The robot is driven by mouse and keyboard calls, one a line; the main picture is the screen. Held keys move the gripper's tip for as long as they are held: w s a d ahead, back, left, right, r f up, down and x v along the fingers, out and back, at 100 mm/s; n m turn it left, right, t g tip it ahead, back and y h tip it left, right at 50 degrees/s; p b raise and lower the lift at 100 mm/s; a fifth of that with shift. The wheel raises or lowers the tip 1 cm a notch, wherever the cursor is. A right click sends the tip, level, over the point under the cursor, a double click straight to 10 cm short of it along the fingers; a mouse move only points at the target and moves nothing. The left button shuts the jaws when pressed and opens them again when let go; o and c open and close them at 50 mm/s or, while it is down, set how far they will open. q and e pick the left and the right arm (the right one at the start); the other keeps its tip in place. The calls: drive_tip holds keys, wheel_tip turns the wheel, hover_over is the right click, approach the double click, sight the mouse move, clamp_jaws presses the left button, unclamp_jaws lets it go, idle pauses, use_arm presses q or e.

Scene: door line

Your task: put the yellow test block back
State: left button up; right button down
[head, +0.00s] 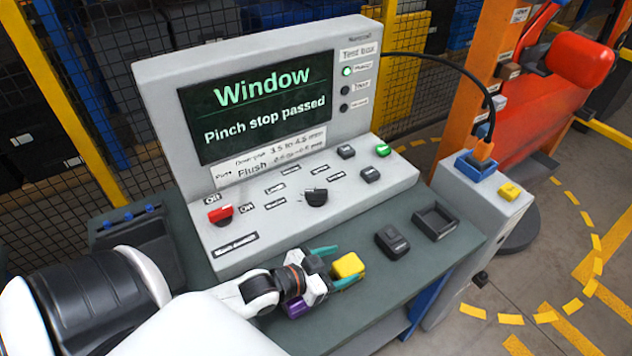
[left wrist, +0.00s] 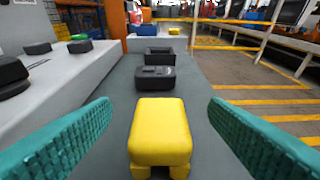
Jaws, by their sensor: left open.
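The yellow test block (head: 347,266) is on the dark bench top (head: 340,316), near the front of the grey test box. In the left wrist view the block (left wrist: 160,130) has a rounded top and two small feet below. My left gripper (head: 334,266) is open, its two teal fingers on either side of the block. The left wrist view shows a clear gap between each finger and the block. An open black square tray (head: 456,213) is on the bench to the right and looks empty. My right gripper is not in view.
A dark device (head: 391,241) lies between the block and the tray. The grey test box (head: 260,247) with knobs and a lit screen reading "Pinch stop passed" stands behind. A grey pedestal (head: 478,211) at right carries a blue holder (head: 475,165) and a small yellow piece (head: 509,191).

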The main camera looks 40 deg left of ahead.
use_arm(q)
drive_tip(key=v, duration=0.7)
drive_tip(key=shift+b, duration=0.3)
drive_tip(key=shift+d, duration=0.1)
